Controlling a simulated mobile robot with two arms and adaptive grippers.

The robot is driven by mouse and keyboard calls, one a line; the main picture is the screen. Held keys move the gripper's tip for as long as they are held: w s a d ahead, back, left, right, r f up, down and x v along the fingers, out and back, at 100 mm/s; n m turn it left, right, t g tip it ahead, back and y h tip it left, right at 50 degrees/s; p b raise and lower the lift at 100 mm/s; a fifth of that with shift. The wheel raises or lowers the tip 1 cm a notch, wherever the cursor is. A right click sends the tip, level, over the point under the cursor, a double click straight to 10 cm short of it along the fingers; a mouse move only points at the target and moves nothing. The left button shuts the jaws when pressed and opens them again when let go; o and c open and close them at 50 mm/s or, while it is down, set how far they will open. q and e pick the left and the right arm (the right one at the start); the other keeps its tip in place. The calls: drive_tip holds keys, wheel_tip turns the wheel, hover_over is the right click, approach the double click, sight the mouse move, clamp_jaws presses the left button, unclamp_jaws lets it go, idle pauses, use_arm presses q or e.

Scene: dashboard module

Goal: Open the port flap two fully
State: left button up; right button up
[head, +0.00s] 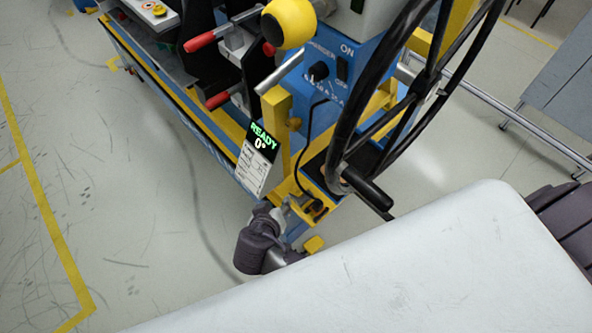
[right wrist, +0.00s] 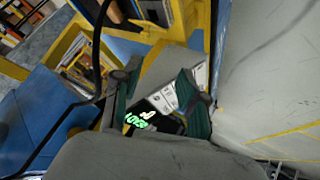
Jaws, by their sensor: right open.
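The dashboard module stands in the upper middle of the head view, with a blue box (head: 318,85) and yellow frame. I cannot surely pick out port flap two; a yellow bracket (head: 313,200) with a dark round fitting and a black cable sits low on the module. My right gripper (head: 277,214) is beside that bracket, below the READY 0° display (head: 261,142). In the right wrist view its two fingers are apart (right wrist: 160,78), with a grey surface (right wrist: 168,68) and white label (right wrist: 163,98) seen between or beyond them. Contact is unclear. My left gripper is not in view.
A black handwheel (head: 345,120) with a handle overhangs to the right of the bracket. A yellow ball knob (head: 289,22) and red-tipped levers (head: 200,43) are above. Open floor (head: 110,210) lies left. A grey cabinet (head: 560,75) stands at the far right.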

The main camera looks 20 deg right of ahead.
sight(296, 188)
drive_tip(key=shift+m+g+h, duration=0.3)
drive_tip(key=shift+h, duration=0.2)
drive_tip(key=x, duration=0.4)
drive_tip(key=d+x, duration=0.1)
drive_tip(key=x, duration=0.8)
drive_tip(key=shift+s+d+r, duration=0.2)
drive_tip(key=shift+d+r, duration=0.05)
drive_tip(key=shift+d, duration=0.1)
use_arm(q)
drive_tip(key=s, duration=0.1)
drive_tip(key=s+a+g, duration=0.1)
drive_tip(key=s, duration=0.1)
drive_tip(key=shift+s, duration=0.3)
use_arm(e)
clamp_jaws()
